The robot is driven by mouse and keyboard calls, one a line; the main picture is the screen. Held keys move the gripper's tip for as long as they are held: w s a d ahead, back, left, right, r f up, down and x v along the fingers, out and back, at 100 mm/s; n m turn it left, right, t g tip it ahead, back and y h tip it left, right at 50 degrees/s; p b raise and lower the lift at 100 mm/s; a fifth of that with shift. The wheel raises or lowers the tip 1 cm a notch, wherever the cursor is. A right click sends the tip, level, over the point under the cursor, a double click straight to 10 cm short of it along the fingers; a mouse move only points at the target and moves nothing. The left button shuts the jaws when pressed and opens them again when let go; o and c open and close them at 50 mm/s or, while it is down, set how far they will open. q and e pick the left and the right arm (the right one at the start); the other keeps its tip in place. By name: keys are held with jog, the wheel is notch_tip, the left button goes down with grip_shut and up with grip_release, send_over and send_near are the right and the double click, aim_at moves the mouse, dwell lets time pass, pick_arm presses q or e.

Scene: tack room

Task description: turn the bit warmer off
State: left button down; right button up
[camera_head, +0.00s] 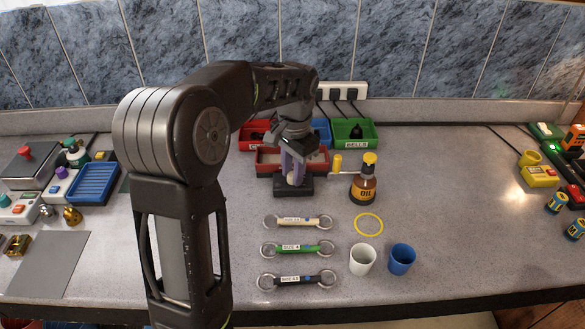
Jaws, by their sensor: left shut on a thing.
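My left gripper (294,172) points down at the back middle of the counter. It is shut on a pale upright piece (294,177) that stands on a small black base (280,188). The fingers and wrist hide much of this piece. No label I can read marks the bit warmer, so I cannot tell for sure that this is it. Three bits with ring ends lie in front: a cream one (310,221), a green one (312,249) and a black one (312,280). My right gripper is out of view.
Red and green bins (354,133) line the back. A white cup (362,259) and a blue cup (402,258) stand in front. The counter right of centre is clear.

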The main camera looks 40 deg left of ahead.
pick_arm(q)
jog(key=shift+w+n+p, duration=0.1)
jog(key=shift+n+p, duration=0.2)
jog(key=shift+n, duration=1.3)
jog(key=c, duration=1.4)
grip_release()
jog(key=shift+c, duration=0.2)
jog(key=shift+r, duration=0.1)
jog(key=r, duration=0.4)
jog(key=r+b, duration=0.1)
jog(key=r, duration=0.2)
jog(key=shift+d+r, duration=0.2)
jog(key=shift+r, duration=0.15)
jog(key=shift+f, duration=0.1)
